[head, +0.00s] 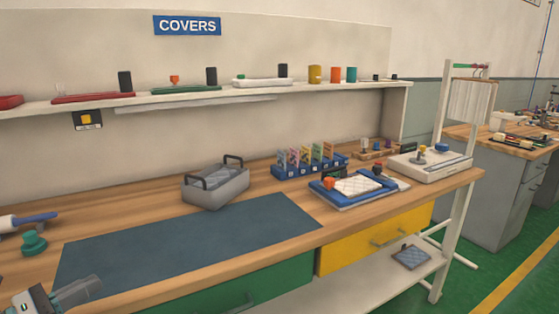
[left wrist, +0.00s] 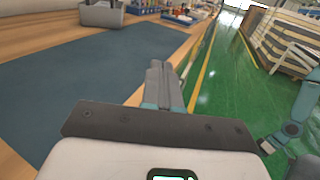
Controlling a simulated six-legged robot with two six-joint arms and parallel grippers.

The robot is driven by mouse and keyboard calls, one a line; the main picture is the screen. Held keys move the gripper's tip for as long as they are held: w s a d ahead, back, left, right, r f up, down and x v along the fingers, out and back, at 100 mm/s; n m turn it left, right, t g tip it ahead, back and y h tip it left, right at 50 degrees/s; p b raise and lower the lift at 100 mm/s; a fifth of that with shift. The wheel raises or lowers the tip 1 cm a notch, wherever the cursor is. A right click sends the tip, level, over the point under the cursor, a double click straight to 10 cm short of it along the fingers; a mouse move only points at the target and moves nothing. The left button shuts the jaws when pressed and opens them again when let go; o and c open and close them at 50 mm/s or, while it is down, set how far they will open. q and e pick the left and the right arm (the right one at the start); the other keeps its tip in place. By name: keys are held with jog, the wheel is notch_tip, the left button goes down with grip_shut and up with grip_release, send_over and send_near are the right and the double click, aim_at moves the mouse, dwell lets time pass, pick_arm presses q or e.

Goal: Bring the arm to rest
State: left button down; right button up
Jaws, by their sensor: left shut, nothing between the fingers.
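My left gripper (head: 92,286) shows at the bottom left of the head view, over the front left part of the bench. In the left wrist view its two grey fingers (left wrist: 160,75) lie together, shut with nothing between them. They point forward, in front of the dark blue mat's (left wrist: 95,65) right edge and the green floor. In the head view the mat (head: 190,245) lies flat and bare on the wooden bench. My right gripper is not seen in the head view.
A grey handled bin (head: 215,187) stands behind the mat. To its right are a blue rack (head: 310,168), a blue tray (head: 350,198) with a white quilted pad, and a white scale-like device (head: 430,165). A teal knob-shaped object (head: 34,243) stands at left. A shelf (head: 200,100) runs above.

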pick_arm(q)
jog(key=s+d+f+m+g, duration=0.1)
jog(key=d+f+m+g, duration=0.2)
jog(key=f, duration=0.4)
jog(key=s+d+f+g+y, duration=0.15)
jog(key=d+f, duration=0.25)
jog(key=f, duration=0.4)
jog(key=d+f+m+g, duration=0.2)
jog(key=d+f+g, duration=0.2)
jog(key=f, duration=0.3)
jog(key=s+d+f+m+g+y, duration=0.3)
jog(key=s+d+f+m, duration=0.4)
jog(key=s+f+m, duration=0.3)
jog(key=s+d+f+m+g+y, duration=0.2)
jog(key=s+d+f+m+g, duration=0.1)
jog(key=s+d+f+m, duration=0.65)
notch_tip(320, 180, up, 12)
jog(key=w+a+m+p, duration=0.1)
jog(key=m+p, duration=0.1)
jog(key=p, duration=1.1)
jog(key=shift+w+a, duration=0.35)
jog(key=shift+w+m, duration=0.1)
jog(key=shift+m, duration=0.15)
jog(key=shift+a+t, duration=0.15)
jog(key=shift+t, duration=0.1)
